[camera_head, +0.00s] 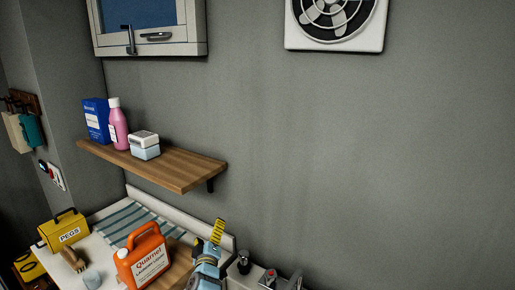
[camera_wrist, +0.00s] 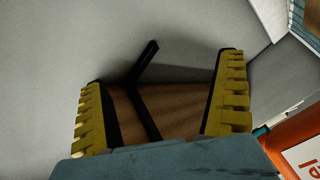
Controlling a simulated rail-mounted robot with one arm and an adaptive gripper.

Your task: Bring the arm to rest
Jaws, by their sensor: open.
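My gripper (camera_head: 209,238) is at the bottom middle of the head view, with yellow pads on its fingers. It is just right of the orange jug and in front of the grey wall, below the wooden shelf's right end. In the wrist view my gripper (camera_wrist: 162,68) has its two yellow fingers wide apart, with nothing held between them. Beyond the fingers, brown wood (camera_wrist: 180,104) and a black bracket (camera_wrist: 143,65) show. Most of my arm is outside the head view.
An orange jug (camera_head: 144,257) stands close left on the counter; a yellow peg box (camera_head: 64,231) is farther left. The wall shelf (camera_head: 180,170) holds a blue box (camera_head: 96,119), pink bottle (camera_head: 118,127) and small container (camera_head: 145,145). A tap (camera_head: 289,281) is right.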

